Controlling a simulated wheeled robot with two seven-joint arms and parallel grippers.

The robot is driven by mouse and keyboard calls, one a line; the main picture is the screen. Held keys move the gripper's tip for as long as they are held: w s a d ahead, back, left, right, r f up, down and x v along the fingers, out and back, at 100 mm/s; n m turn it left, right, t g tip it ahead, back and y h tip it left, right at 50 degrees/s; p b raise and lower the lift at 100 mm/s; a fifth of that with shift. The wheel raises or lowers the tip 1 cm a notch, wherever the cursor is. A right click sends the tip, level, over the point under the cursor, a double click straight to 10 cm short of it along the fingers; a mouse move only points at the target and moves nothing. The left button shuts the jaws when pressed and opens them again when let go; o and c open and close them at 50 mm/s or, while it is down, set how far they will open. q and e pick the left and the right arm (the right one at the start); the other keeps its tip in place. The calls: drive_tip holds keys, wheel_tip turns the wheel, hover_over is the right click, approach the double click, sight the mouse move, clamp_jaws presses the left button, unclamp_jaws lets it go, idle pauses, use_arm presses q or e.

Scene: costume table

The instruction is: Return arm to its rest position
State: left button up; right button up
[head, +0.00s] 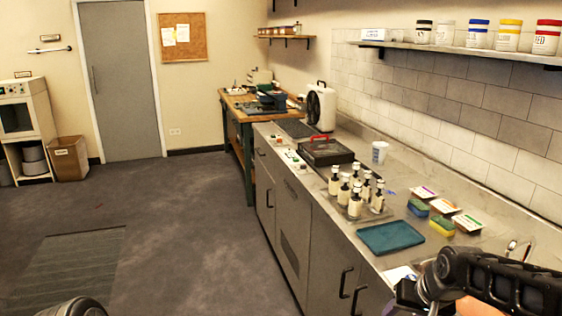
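Part of my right arm (505,283), black with a rounded joint, reaches in from the right edge over the near end of the counter. I cannot make out any fingers on it, and its gripper is not in view. A dark rounded piece of my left arm (80,307) shows at the bottom left edge, over the floor. My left gripper is not in view. Whether either hand holds anything is hidden.
The steel counter (440,262) runs along the right wall. Open floor (190,240) lies left.

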drive_tip(key=s+a+f+n+y, duration=0.1)
drive_tip(key=s+a+f, duration=0.1)
drive_tip(key=a+f, duration=0.6)
drive_tip(key=s+a+f+n+y, duration=0.15)
drive_tip(key=a+f, duration=0.35)
drive_tip(key=f, duration=0.8)
drive_tip(key=s+a+f+g, duration=0.2)
drive_tip(key=s+f, duration=0.4)
drive_tip(key=s, duration=0.4)
drive_tip(key=s+a+f+m+g, duration=0.1)
drive_tip(key=s+a+f, duration=0.4)
drive_tip(key=s, duration=0.6)
drive_tip(key=shift+s+a+f+g, duration=0.15)
drive_tip(key=shift+f+g, duration=0.35)
drive_tip(key=shift+f, duration=0.45)
